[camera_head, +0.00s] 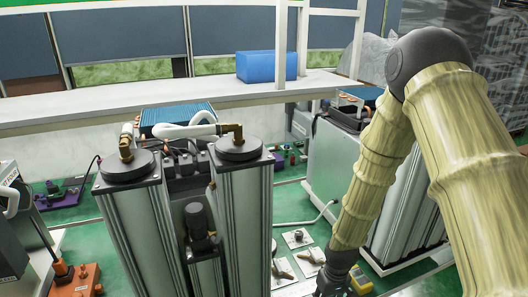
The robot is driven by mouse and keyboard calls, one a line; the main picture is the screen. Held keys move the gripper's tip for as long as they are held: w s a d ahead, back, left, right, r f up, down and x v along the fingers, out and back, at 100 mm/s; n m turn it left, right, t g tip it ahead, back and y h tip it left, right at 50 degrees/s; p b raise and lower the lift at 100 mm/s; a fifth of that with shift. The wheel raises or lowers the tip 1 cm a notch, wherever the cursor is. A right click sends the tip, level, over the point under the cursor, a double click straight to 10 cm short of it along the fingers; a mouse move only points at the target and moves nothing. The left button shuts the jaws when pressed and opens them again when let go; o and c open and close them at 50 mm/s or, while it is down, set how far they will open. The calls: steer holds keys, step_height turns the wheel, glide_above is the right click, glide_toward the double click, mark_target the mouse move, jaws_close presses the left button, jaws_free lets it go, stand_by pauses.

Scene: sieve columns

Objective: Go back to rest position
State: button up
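My arm, in a pale yellow cover, comes in from the right edge, bends at a dark grey joint near the top right and hangs down. My gripper (330,288) is at the bottom edge, right of centre, dark and partly cut off by the frame. Its fingers are not clear, so I cannot tell whether it is open or holds anything. The two sieve columns (245,215) stand left of it, with dark round caps and brass fittings. A white hose joins their tops.
Small plates with fittings (308,256) lie on the green floor beside my gripper. A grey cabinet (335,165) stands behind my forearm. A white shelf (110,105) with a blue box (266,66) spans the back. An orange part (78,282) lies at lower left.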

steer(key=s+d+f+m, duration=0.1)
steer(key=s+f, duration=0.4)
steer(key=s, duration=0.4)
steer(key=s+d+f+m, duration=0.1)
steer(key=s+f, duration=0.4)
steer(key=s, duration=0.5)
steer(key=s+d+f+m+b, duration=0.1)
steer(key=s+f, duration=0.4)
steer(key=s, duration=0.5)
steer(key=shift+d+f+m+h, duration=0.2)
steer(key=shift+d+m+h, duration=0.1)
steer(key=shift+d, duration=0.15)
